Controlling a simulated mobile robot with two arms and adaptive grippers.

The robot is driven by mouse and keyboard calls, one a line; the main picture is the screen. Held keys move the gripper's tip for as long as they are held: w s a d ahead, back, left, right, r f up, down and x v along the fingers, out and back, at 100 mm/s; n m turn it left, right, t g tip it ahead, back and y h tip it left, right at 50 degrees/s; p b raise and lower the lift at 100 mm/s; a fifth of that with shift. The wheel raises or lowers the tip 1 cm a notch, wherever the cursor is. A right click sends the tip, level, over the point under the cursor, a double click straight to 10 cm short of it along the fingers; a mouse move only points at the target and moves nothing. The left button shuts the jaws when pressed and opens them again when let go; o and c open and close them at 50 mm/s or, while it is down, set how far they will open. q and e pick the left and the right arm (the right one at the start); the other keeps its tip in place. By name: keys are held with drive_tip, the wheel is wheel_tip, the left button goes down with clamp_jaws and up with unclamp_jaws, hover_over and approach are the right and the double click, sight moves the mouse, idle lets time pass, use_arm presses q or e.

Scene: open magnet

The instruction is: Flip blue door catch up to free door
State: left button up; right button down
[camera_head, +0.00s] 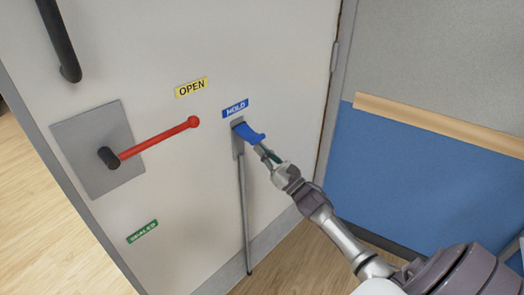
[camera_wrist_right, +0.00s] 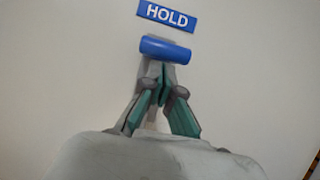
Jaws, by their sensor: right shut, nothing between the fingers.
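The blue door catch (camera_head: 250,132) is mounted on the white door below the blue HOLD label (camera_head: 235,109). Its blue lever sticks out from a grey plate (camera_head: 238,147), with a long grey rod (camera_head: 245,215) running down to the floor. My right gripper (camera_head: 264,152) is shut and empty, its tips just below the catch. In the right wrist view, the catch (camera_wrist_right: 166,49) shows as a blue bar just beyond the closed fingertips (camera_wrist_right: 162,80); I cannot tell whether they touch it. My left gripper is not in view.
A red lever (camera_head: 158,138) on a grey plate points right toward the yellow OPEN label (camera_head: 191,87). A green SEALED label (camera_head: 142,231) is lower left. A black handle (camera_head: 60,42) is upper left. A blue wall panel with a wooden rail (camera_head: 440,124) stands at right.

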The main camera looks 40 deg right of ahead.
sight(260, 140)
drive_tip(key=shift+s+d+r+g+h+p, duration=0.2)
drive_tip(key=shift+r+g+p, duration=0.6)
drive_tip(key=shift+p, duration=1.25)
drive_tip(key=shift+s+a+r+g+h+p, duration=0.2)
drive_tip(key=shift+r+g+p, duration=0.6)
drive_tip(key=shift+p, duration=1.25)
drive_tip(key=shift+d+r+p, duration=0.1)
drive_tip(key=shift+p, duration=0.3)
drive_tip(key=shift+f, duration=0.2)
